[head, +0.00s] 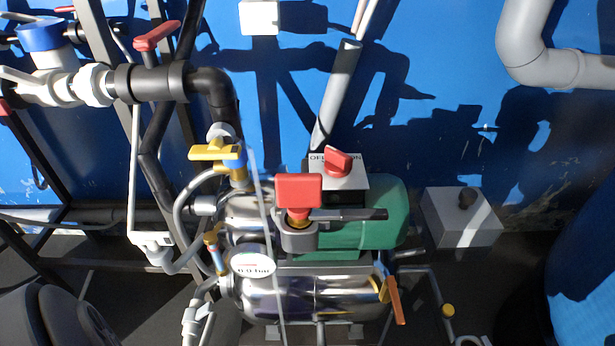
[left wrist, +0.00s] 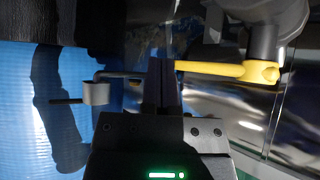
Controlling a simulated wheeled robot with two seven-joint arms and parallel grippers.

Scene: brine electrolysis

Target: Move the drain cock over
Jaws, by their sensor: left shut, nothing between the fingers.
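In the left wrist view a yellow lever handle (left wrist: 215,69) runs level from a rounded hub at its right end. It looks like the drain cock's handle. My left gripper (left wrist: 165,75) is shut and empty, with its dark fingers at the lever's free left end. I cannot tell whether they touch it. In the head view an orange-yellow lever (head: 397,303) hangs at the lower right of the steel tank (head: 305,298), and a yellow handle (head: 215,153) sits higher up. I cannot tell which of them the wrist view shows. Neither gripper shows in the head view.
A red handle (head: 298,190), a pressure gauge (head: 252,266) and a red knob (head: 338,160) crowd the unit. Dark and grey pipes run at the left. A grey box (head: 461,217) stands at the right. In the wrist view a grey cylinder (left wrist: 96,93) with thin rods is left of the fingers.

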